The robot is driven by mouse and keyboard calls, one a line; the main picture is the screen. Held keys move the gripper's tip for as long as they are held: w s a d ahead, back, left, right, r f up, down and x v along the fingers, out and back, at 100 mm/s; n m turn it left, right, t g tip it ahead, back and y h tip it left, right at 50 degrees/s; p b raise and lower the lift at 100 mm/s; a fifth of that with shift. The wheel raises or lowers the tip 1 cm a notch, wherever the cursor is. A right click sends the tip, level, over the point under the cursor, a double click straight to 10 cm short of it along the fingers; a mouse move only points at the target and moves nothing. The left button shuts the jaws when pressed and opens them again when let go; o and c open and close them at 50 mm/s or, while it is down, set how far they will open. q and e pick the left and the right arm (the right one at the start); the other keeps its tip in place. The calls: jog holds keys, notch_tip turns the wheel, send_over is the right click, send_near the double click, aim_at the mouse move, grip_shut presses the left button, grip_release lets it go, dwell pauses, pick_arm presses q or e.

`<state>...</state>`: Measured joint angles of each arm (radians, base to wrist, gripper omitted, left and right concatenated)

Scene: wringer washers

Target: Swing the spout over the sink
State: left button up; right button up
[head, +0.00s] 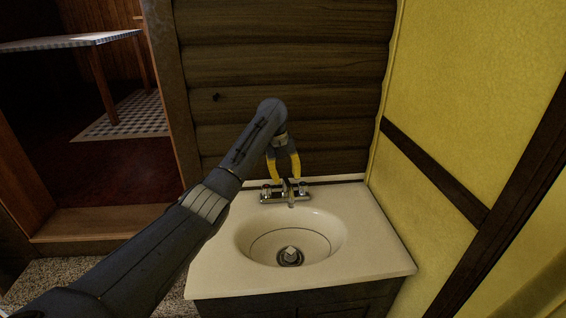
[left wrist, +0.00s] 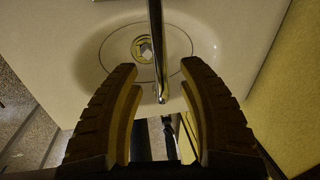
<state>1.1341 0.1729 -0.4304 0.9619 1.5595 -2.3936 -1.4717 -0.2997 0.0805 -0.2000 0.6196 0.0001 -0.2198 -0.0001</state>
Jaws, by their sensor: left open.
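The chrome spout (head: 291,196) rises from the faucet at the back of the cream sink (head: 250,237). My left gripper (head: 284,181), with yellow fingers, is pointed down at the faucet. In the wrist view its two curved fingers (left wrist: 160,80) are open, one on each side of the spout, with gaps between. Whether either finger touches it cannot be told. My right gripper is not in view.
Tap handles (head: 303,187) flank the spout closely. A drain with a pale stopper (head: 290,255) lies in the bowl. A wooden wall (head: 330,100) stands behind and a yellow wall (head: 450,110) at the right. The counter front is clear.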

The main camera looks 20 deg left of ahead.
pick_arm(q)
notch_tip(320, 180, up, 7)
jog(key=a, duration=0.1)
jog(key=shift+s, duration=0.3)
jog(key=shift+a, duration=0.1)
